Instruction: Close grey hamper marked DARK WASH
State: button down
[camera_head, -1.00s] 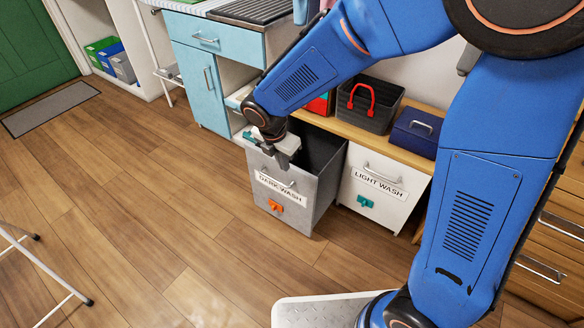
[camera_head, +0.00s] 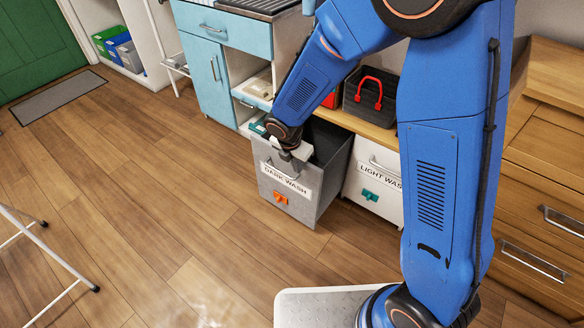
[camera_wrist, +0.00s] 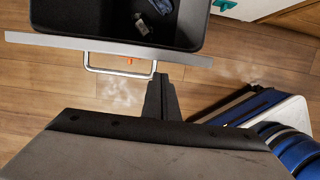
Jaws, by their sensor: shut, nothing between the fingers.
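The grey hamper (camera_head: 264,196) marked DARK WASH is pulled out from the unit, with its top open. It has a metal bar handle above the label and an orange tab below. In the wrist view its front panel rim (camera_wrist: 60,41) and the handle (camera_wrist: 118,73) show, with a few small items lying in the dark inside. My gripper (camera_head: 290,158) is shut and empty, pointing down by the hamper's front upper edge. In the wrist view the gripper (camera_wrist: 159,82) is near the handle's right end, outside the front panel; I cannot tell whether they touch.
The white LIGHT WASH hamper (camera_head: 375,187) beside it is shut. A dark basket with a red handle (camera_head: 371,97) stands on the wooden top. Blue cabinets (camera_head: 206,76) are to the left, wooden drawers (camera_head: 540,200) to the right. A white rack (camera_head: 50,250) stands front left. The middle floor is clear.

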jog(key=shift+w+d, duration=0.45)
jog(key=shift+w, duration=0.1)
jog(key=shift+w, duration=0.1)
jog(key=w+d, duration=1.3)
jog(key=w, duration=0.3)
jog(key=shift+w, duration=0.4)
jog(key=shift+d, duration=0.1)
